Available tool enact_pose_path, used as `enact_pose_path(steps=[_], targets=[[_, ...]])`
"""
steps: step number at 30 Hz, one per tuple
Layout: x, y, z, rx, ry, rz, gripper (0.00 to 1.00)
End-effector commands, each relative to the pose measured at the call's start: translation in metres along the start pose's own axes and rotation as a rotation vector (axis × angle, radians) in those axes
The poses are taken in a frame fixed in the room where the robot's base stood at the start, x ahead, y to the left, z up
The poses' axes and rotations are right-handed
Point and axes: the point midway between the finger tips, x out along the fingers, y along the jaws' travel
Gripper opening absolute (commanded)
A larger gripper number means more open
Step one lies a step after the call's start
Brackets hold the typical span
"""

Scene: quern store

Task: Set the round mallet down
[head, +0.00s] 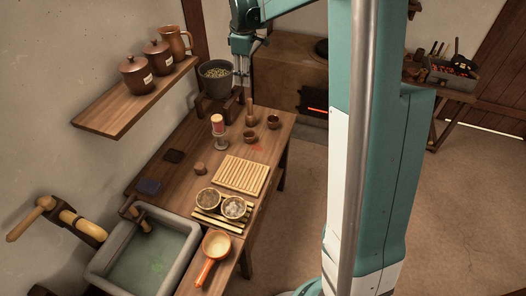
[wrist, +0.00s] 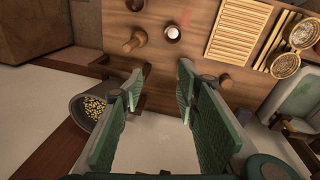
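A wooden, round-bodied piece with a narrow upright neck (head: 250,116), which looks like the round mallet, stands on the far part of the wooden table (head: 184,190). It also seems to show in the wrist view, as a brown shape (wrist: 134,41) beyond the left fingertip. My gripper (head: 243,76) hangs above the far end of the table, by the dark pot. In the wrist view its two green-padded fingers (wrist: 160,72) are spread wide with nothing between them. The gripper and the wooden piece are apart.
The dark pot of yellowish bits (head: 216,80) stands by the table's far end. Small brown bowls (head: 273,121), a red-and-white topped stand (head: 218,128), a slatted board (head: 240,174) and a stone sink (head: 187,255) crowd the surface. A shelf (head: 115,117) juts from the wall.

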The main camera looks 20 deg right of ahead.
Motion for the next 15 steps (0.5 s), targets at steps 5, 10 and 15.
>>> enact_pose_path(steps=[5, 10, 15], targets=[[-0.03, -0.029, 0.006, 0.066, 0.018, 0.028, 0.31], [-0.053, -0.058, 0.013, 0.13, 0.038, 0.053, 0.31], [-0.074, -0.086, 0.02, 0.193, 0.06, 0.076, 0.31]])
